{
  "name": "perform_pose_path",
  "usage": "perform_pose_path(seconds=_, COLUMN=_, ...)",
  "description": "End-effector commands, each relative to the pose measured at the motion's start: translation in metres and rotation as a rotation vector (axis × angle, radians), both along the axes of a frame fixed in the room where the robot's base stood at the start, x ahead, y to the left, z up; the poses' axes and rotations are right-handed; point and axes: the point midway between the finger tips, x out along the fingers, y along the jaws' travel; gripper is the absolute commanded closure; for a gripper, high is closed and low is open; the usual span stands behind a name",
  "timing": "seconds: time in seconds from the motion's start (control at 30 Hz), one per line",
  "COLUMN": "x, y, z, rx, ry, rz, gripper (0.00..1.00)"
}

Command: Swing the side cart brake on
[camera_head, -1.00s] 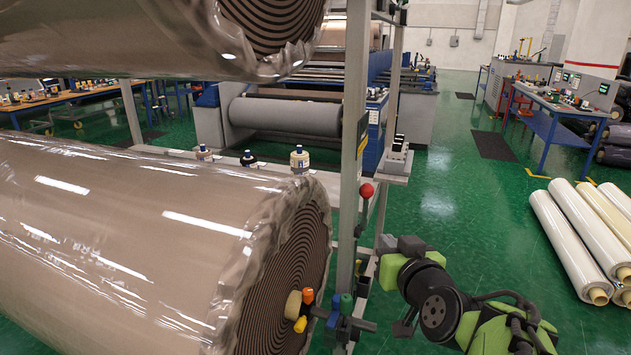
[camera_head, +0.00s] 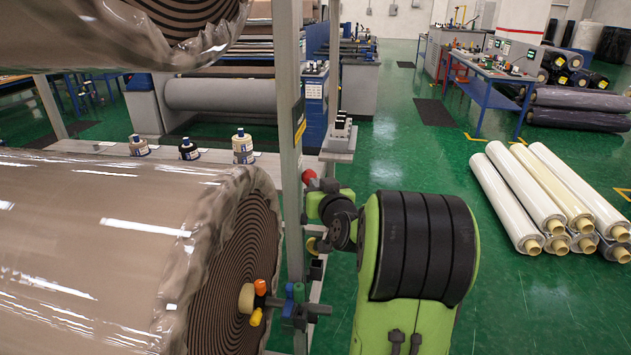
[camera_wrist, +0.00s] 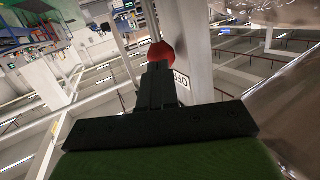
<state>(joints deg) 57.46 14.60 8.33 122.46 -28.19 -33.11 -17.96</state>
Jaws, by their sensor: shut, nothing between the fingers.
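The brake lever's red knob (camera_head: 309,176) stands beside the grey cart post (camera_head: 289,120), at the end of the big wrapped roll (camera_head: 110,250). In the wrist view the red knob (camera_wrist: 161,52) is right at the tips of my gripper (camera_wrist: 158,70). The fingers are shut together with nothing between them. They look close to or against the knob; I cannot tell if they touch. In the head view my arm hides most of the lever's lower part and the fingers.
An orange and yellow handle (camera_head: 259,300) and a blue and green clamp (camera_head: 294,300) sit at the roll's core, below the knob. Several bottles (camera_head: 242,147) stand on the cart's ledge. Several white rolls (camera_head: 530,195) lie on the green floor at right.

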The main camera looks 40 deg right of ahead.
Motion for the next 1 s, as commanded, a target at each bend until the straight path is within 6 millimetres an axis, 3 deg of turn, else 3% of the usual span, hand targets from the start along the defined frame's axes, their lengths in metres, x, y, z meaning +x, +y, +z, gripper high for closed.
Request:
perform_pose_path(seconds=0.13, x=0.010, y=-0.004, z=-0.002, rx=0.000, ry=0.000, rz=0.000, gripper=1.00)
perform_pose_path(seconds=0.67, x=0.013, y=-0.008, z=0.003, rx=0.026, ry=0.021, rz=0.000, gripper=1.00)
perform_pose_path(seconds=1.0, x=0.033, y=-0.032, z=0.014, rx=0.196, ry=0.152, rz=0.002, gripper=1.00)
